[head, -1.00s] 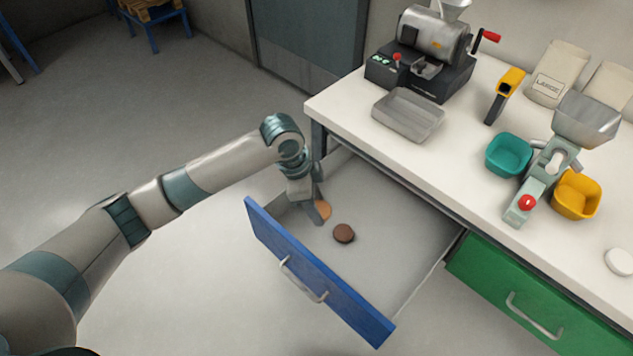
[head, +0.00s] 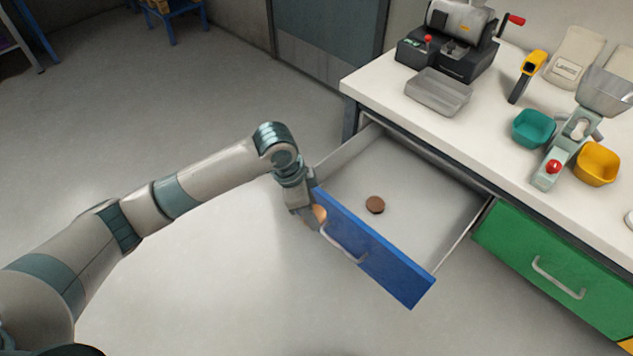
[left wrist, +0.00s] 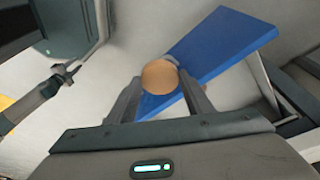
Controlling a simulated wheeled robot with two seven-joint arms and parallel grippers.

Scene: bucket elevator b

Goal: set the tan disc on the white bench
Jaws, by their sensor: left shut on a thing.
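The tan disc (head: 317,214) is in my left gripper (head: 308,218), just outside the front of the open blue drawer (head: 375,252), near its left end. In the left wrist view the tan disc (left wrist: 160,76) sits between the two fingertips, in front of the blue drawer front (left wrist: 222,50). My left gripper is shut on it. Part of the disc is hidden by the gripper in the head view. The white bench (head: 480,124) stands at the right, above the drawer.
A brown disc (head: 375,204) lies in the open drawer. On the bench are a grey tray (head: 438,93), a black and silver machine (head: 455,40), a yellow handheld device (head: 526,76), a teal bin (head: 533,128) and a yellow bin (head: 597,163). The bench's front left part is clear.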

